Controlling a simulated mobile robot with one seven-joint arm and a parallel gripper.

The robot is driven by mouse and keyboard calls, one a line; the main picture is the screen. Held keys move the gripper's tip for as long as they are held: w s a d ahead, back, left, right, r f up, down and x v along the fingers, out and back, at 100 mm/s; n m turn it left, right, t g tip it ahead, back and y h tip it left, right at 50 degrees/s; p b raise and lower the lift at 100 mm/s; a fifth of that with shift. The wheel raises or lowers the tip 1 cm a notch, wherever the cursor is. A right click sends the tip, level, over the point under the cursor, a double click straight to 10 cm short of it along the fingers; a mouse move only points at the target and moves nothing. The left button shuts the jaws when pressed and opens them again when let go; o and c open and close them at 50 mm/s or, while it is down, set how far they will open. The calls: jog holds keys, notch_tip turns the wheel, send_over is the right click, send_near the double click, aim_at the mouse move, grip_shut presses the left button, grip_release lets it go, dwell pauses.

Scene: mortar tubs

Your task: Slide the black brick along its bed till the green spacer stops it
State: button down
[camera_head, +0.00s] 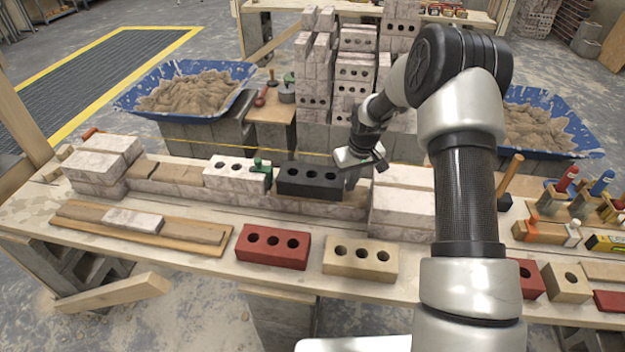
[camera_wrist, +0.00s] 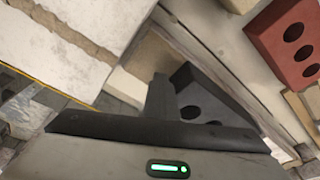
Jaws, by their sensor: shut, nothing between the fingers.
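The black brick (camera_head: 310,181), with three holes, lies on the low brick course on the bench. The green spacer (camera_head: 262,167) stands just left of it, against a whitish three-hole brick (camera_head: 232,174). From this angle I cannot tell whether the black brick touches the spacer or a thin gap is left. My gripper (camera_head: 352,180) is shut and empty, pointing down at the right end of the black brick. In the wrist view the closed fingers (camera_wrist: 159,98) are beside the end of the black brick (camera_wrist: 208,100), touching or very near it; the fingertips' contact is unclear.
A taller block stack (camera_head: 402,208) stands close right of my gripper; another stack (camera_head: 103,165) is at the left end. A red brick (camera_head: 272,247) and a tan brick (camera_head: 360,262) lie in front. Mortar tubs (camera_head: 190,90) stand behind. A yellow string line runs behind the course.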

aim_at(341, 178)
jog(key=shift+w+a, duration=0.15)
jog(key=shift+a, duration=0.6)
jog(key=shift+w+a, duration=0.1)
jog(key=shift+a, duration=0.65)
jog(key=shift+d, duration=0.15)
dwell(0.4)
jog(key=shift+s+d, duration=0.15)
jog(key=shift+d, duration=0.55)
notch_tip(341, 178, up, 9)
jog(key=p, duration=0.4)
jog(key=shift+p, duration=0.4)
jog(key=shift+r, duration=0.1)
